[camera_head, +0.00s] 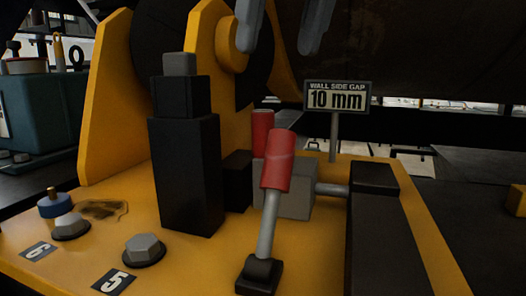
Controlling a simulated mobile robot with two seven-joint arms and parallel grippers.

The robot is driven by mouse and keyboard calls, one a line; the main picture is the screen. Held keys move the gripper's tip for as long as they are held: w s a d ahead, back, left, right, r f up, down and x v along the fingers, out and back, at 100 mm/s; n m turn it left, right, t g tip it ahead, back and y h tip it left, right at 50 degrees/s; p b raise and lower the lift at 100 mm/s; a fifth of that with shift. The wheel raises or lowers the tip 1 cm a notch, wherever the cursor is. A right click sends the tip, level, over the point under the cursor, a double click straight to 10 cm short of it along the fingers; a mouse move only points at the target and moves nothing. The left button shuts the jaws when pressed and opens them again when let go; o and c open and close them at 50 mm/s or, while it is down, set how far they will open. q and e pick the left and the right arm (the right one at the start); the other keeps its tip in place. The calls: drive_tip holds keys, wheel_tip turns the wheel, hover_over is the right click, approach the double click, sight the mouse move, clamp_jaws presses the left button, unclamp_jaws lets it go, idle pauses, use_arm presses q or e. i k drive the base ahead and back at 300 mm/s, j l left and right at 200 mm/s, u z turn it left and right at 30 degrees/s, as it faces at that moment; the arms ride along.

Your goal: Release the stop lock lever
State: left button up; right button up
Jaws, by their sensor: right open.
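A lever with a red grip (277,162) and a grey shaft rises from a small black pivot block on the yellow base, leaning slightly right. I take it for the stop lock lever; no label on it shows. A second red piece (262,120) stands behind it, above a grey block (297,200) with a rod running right into a black block. My right gripper (279,46) shows at the top edge as two grey fingers spread apart. It is open and empty, above the red grip in the picture and not touching it. My left gripper is not in view.
A black stepped post (185,165) stands left of the lever. Hex bolts (143,247) and number plates 5 and 6 are at front left. A yellow upright (125,90) rises behind.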

sight(259, 267)
drive_tip(key=k, duration=1.45)
